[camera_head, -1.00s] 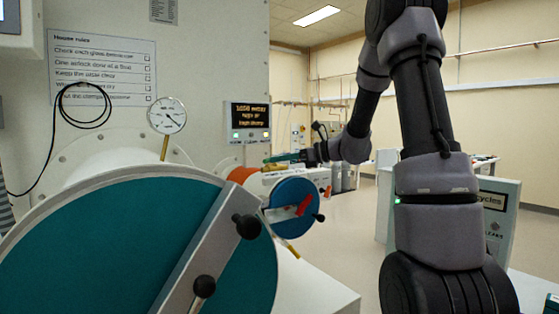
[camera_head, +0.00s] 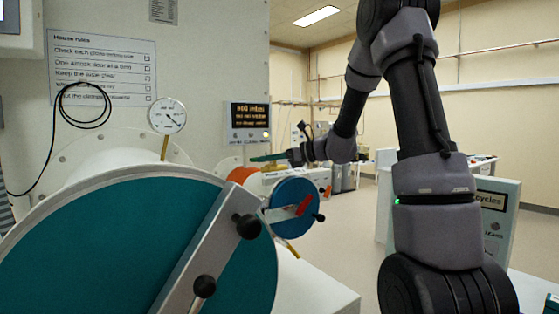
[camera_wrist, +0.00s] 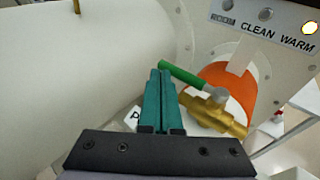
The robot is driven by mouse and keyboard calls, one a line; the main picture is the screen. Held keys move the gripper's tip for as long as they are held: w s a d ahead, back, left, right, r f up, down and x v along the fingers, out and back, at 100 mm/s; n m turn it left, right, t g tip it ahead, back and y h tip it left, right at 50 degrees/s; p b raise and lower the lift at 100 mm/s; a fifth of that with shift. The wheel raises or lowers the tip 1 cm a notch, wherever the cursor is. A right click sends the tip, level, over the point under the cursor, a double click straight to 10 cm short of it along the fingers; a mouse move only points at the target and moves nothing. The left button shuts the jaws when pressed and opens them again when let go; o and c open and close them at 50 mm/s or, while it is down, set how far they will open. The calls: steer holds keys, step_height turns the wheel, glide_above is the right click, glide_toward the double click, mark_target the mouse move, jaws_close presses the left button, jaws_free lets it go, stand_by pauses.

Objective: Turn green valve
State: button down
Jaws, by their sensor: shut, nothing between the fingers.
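The green valve has a green lever handle (camera_wrist: 186,77) on a brass valve body (camera_wrist: 216,113), in front of an orange band on a white pipe in the wrist view. The lever runs from a grey hub up and to the left. My gripper (camera_wrist: 160,74) is shut and empty, its teal fingers together just left of the lever. The lever's free end is close to the fingertips; I cannot tell whether they touch.
A large teal round door (camera_head: 90,245) with a clamp bar fills the near left. A smaller blue door (camera_head: 292,205) with a red handle is beyond it.

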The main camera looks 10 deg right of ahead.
steer(key=shift+w+a, duration=0.2)
steer(key=shift+a, duration=0.1)
stand_by(0.4)
